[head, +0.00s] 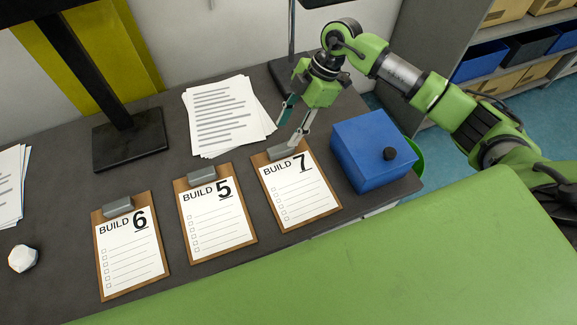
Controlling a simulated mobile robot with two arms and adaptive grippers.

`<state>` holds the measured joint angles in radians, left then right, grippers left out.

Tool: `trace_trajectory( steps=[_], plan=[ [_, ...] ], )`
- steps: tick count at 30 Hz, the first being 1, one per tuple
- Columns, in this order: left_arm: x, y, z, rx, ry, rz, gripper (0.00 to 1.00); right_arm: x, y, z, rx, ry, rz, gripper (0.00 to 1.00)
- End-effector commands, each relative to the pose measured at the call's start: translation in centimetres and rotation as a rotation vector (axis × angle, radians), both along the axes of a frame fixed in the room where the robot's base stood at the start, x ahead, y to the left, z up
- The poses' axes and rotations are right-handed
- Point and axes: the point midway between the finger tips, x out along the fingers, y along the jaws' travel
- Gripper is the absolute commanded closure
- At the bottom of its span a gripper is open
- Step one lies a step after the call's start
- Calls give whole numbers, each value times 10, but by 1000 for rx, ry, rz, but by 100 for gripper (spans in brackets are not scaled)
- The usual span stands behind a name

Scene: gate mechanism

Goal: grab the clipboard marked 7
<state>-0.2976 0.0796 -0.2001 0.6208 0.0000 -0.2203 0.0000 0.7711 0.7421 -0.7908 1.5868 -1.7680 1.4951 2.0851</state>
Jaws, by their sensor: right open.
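The clipboard marked 7 (301,194) lies flat on the dark desk, its sheet reading "BUILD 7" and its grey clip at the far end. My right gripper (290,128) is open above the far end of this clipboard, with one finger close to the grey clip. I cannot tell whether that finger touches the clip. Clipboard 5 (218,219) lies to its left, and clipboard 6 (132,250) lies further left. My left gripper is not in view.
A blue box (358,160) with a black knob stands just right of clipboard 7. A stack of printed papers (222,115) lies behind the clipboards. A monitor stand (130,140) is at the back left. A white faceted object (22,258) sits at the left.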

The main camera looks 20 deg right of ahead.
Motion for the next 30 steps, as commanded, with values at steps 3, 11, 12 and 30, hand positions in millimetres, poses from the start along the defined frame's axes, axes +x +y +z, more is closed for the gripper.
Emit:
trace_trajectory(
  steps=[3, 11, 12, 30],
  plan=[
    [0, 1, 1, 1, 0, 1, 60, -1, -10, -8, -41, 22, -18, 60],
    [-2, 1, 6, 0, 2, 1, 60, -2, 1, -28, -40, 23, -18, 60],
    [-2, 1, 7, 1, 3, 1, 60, -3, 4, -32, -39, 22, -17, 60],
    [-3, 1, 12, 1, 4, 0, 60, -3, 22, -69, -38, 19, -17, 83]
  ],
)
